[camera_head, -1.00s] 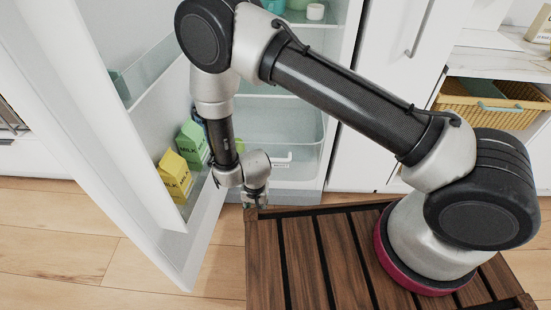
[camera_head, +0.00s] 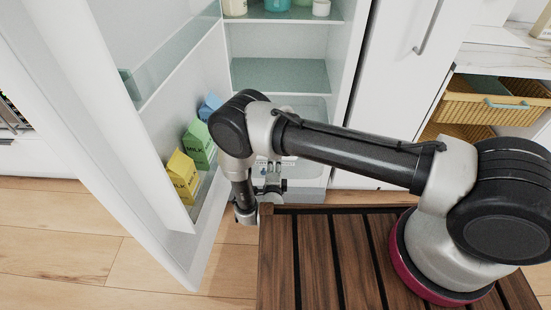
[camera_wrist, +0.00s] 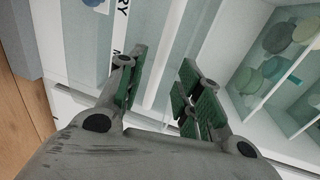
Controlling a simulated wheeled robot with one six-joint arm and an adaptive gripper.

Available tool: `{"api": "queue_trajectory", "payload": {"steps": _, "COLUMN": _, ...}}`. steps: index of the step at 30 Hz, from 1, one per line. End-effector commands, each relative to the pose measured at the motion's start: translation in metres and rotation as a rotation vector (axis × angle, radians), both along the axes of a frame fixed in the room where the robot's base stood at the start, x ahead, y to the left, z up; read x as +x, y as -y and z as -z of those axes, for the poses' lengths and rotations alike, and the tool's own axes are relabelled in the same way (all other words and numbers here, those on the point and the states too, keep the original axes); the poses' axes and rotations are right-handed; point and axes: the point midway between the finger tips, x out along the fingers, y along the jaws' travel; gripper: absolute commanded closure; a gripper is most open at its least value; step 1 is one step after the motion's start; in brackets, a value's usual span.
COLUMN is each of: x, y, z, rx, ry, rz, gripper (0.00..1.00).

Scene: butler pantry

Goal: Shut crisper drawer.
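The crisper drawer (camera_head: 308,172) is a pale, see-through bin low in the open fridge. My arm hides much of it in the head view, and I cannot tell how far out it stands. My gripper (camera_head: 268,178) is low in front of it, close to the fridge opening. In the wrist view my gripper (camera_wrist: 160,88) has its two green-padded fingers apart with nothing between them. Pale panels and a white strip with dark letters (camera_wrist: 120,25) lie beyond the fingers; contact with the drawer cannot be told.
The open fridge door (camera_head: 130,160) stands at the left, with green (camera_head: 198,143), yellow (camera_head: 183,177) and blue (camera_head: 210,105) cartons in its bin. Fridge shelves (camera_head: 280,75) rise above the drawer. A wicker basket (camera_head: 490,105) sits at the right. Wood floor (camera_head: 60,235) is bare at left.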

Motion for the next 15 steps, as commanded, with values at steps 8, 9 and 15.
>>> {"api": "queue_trajectory", "payload": {"steps": 8, "x": 0.043, "y": 0.002, "z": 0.009, "rx": -0.001, "ry": -0.001, "rz": 0.001, "gripper": 0.65}}
{"api": "queue_trajectory", "payload": {"steps": 9, "x": 0.047, "y": 0.002, "z": 0.009, "rx": -0.001, "ry": -0.001, "rz": 0.001, "gripper": 0.65}}
{"api": "queue_trajectory", "payload": {"steps": 15, "x": 0.054, "y": 0.002, "z": 0.011, "rx": -0.003, "ry": -0.001, "rz": -0.002, "gripper": 0.65}}
